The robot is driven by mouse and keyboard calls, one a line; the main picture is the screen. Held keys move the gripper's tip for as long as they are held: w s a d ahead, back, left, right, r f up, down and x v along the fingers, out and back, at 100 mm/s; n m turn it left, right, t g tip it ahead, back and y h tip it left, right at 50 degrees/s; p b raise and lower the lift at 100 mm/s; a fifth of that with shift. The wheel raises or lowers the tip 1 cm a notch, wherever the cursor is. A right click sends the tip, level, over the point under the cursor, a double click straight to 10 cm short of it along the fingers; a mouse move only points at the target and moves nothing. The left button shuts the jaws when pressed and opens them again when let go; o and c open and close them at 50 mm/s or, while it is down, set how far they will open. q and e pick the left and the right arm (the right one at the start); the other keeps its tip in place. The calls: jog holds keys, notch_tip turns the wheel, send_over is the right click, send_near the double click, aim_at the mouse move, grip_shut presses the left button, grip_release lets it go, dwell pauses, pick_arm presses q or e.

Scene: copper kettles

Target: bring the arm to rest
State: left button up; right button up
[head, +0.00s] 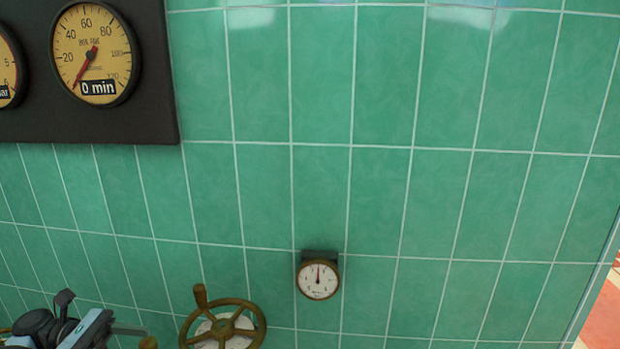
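Part of my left arm shows at the lower left edge of the head view, with dark rounded parts and a pale blue piece; what seems to be my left gripper (92,328) is there. Its fingertips cannot be made out, so I cannot tell whether it is open or holds anything. It is left of a brass handwheel (223,322), apart from its rim. My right gripper is not in view.
A green tiled wall (390,190) fills most of the view. A small round white gauge (318,279) is mounted right of the handwheel. A dark panel (150,118) at the upper left carries a yellow dial reading "0 min" (92,53) and part of another dial (8,68).

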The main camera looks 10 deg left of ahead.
pick_arm(q)
jog(key=s+d+f+m+y+p, duration=0.1)
jog(key=s+d+f+m+y, duration=0.25)
jog(key=f, duration=0.65)
jog(key=s+d+f+m+y+p, duration=0.1)
jog(key=s+d+f+y, duration=0.2)
jog(key=s+d+f, duration=0.35)
jog(key=s+d+f+m+y+p, duration=0.15)
jog(key=s+f+y, duration=0.35)
jog(key=f, duration=0.8)
jog(key=s+d+f+m+t+y, duration=0.2)
jog(key=s+d+m+t, duration=0.15)
jog(key=s+m, duration=0.4)
jog(key=s+d+r+m+t+y+p, duration=0.2)
jog(key=s+d+r+m+t, duration=0.1)
jog(key=s+r+m, duration=0.4)
jog(key=shift+s+d+r+m, duration=0.35)
jog(key=shift+s+d+r, duration=0.3)
jog(key=shift+s, duration=0.3)
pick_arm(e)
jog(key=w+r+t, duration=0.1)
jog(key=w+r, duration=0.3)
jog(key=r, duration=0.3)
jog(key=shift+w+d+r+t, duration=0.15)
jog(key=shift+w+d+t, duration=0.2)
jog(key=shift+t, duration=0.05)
